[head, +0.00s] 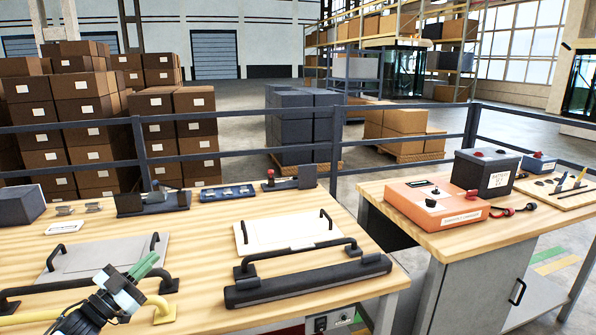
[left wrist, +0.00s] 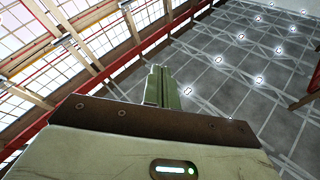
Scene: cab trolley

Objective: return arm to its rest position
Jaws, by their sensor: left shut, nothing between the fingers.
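My left gripper (head: 148,262) is at the lower left of the head view, above the front of the wooden workbench (head: 200,235). Its green fingers are together with nothing between them. In the left wrist view the closed fingers (left wrist: 159,86) point up toward the ceiling. The gripper hides part of a yellow handle (head: 60,311) and the area by the left white panel (head: 105,259). My right gripper is in neither view.
A white panel (head: 285,231) with black handles and a dark bar (head: 307,280) with a long handle lie right of the gripper. An orange charger box (head: 437,205) and a black battery (head: 486,172) stand on the right bench. A rail (head: 335,135) runs behind.

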